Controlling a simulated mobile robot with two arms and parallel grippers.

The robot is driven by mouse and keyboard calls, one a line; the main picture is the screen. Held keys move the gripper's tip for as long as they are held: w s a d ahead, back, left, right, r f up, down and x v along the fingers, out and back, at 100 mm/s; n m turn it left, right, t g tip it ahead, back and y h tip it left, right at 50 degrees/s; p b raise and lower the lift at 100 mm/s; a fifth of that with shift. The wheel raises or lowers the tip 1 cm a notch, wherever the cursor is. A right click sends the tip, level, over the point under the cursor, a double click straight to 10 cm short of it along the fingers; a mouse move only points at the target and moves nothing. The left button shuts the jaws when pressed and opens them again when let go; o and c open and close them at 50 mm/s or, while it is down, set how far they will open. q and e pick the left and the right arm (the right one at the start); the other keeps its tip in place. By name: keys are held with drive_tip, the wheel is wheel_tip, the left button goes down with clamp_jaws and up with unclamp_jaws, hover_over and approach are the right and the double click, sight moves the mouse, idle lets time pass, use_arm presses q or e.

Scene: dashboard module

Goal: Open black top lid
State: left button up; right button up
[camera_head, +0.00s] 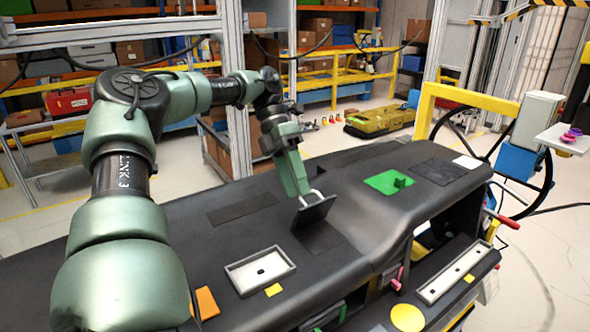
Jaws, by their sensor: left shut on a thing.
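The dashboard module (190,237) is a long dark body across the middle of the view. A small black lid (316,213) stands tilted up on its top, over a dark rectangular patch (319,237). My left gripper (307,196) reaches down from the upper left and is shut on the lid at a pale handle near its upper edge. The fingertips are small here, and the arm partly hides the grip. Whether the lid's lower edge touches the dashboard is hard to tell. My right gripper is not in view.
A green plate with a block (389,182) lies right of the lid. Other dark patches lie at left (242,207) and right (437,171). A white tray (260,270) sits in front. A yellow frame (425,105) and steering wheel (548,175) stand at right.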

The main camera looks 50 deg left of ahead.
use_arm(q)
drive_tip(key=shift+s+a+f, duration=0.1)
drive_tip(key=shift+a+f, duration=0.1)
drive_tip(key=shift+f, duration=0.15)
drive_tip(key=shift+a+r, duration=0.25)
drive_tip(key=b+v, duration=0.1)
drive_tip(key=v, duration=0.6)
drive_tip(key=shift+d+r, duration=0.2)
drive_tip(key=shift+r, duration=0.2)
